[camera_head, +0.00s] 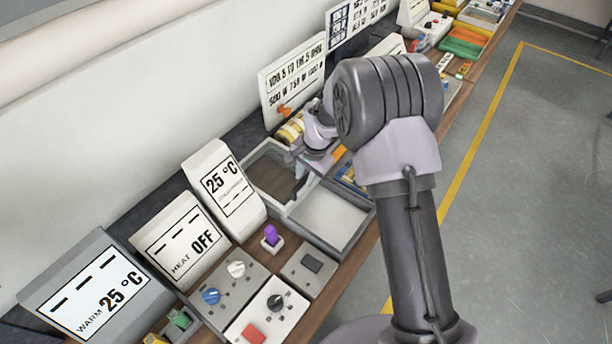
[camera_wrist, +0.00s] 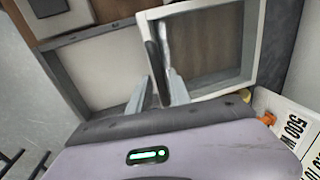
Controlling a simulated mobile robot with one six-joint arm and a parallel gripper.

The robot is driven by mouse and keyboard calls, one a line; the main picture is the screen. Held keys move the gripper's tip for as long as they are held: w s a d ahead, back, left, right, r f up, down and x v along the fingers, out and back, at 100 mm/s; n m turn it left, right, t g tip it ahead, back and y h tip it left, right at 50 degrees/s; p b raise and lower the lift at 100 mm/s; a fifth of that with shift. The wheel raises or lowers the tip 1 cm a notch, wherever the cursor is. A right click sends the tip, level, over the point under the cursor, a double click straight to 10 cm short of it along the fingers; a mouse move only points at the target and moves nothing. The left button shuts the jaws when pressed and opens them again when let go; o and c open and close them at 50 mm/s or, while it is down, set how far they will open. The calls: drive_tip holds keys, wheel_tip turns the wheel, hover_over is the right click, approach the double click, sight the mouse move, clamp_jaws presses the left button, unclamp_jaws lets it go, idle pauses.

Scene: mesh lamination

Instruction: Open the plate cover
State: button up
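The plate cover (camera_head: 254,189) is a light frame around a dark, see-through pane. It lies at the back of the grey tray with the white plate (camera_head: 322,219), which shows uncovered at the front. In the wrist view the cover (camera_wrist: 235,90) is on the right and the plate (camera_wrist: 98,72) on the left. A dark upright bar (camera_wrist: 153,60), which looks like a handle, stands at the cover's near edge. My gripper (camera_wrist: 159,78) has its two fingers apart, one on each side of this bar. I cannot tell whether they touch it.
Display boxes (camera_head: 225,180) stand along the wall to the left. A sign (camera_head: 292,80) stands behind my wrist. The floor (camera_head: 540,200) on the right is clear.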

drive_tip(key=shift+o, duration=0.7)
wheel_tip(320, 180, up, 17)
drive_tip(key=s+d+p, duration=0.2)
drive_tip(key=shift+d, duration=0.4)
drive_tip(key=shift+s, duration=0.1)
drive_tip(key=s+d+r+n+t+b, duration=0.1)
drive_tip(key=s+d+b, duration=0.2)
drive_tip(key=s+b, duration=0.4)
drive_tip(key=s+d+r+n+t+b, duration=0.1)
drive_tip(key=s+d+t+b, duration=0.1)
drive_tip(key=s+d+b, duration=0.5)
drive_tip(key=s+a+f+t+b, duration=0.1)
drive_tip(key=s+f+b, duration=0.3)
drive_tip(key=s, duration=0.9)
drive_tip(key=shift+s+a+f+n+t, duration=0.15)
drive_tip(key=shift+s+f+n+t, duration=0.2)
drive_tip(key=shift+f, duration=0.55)
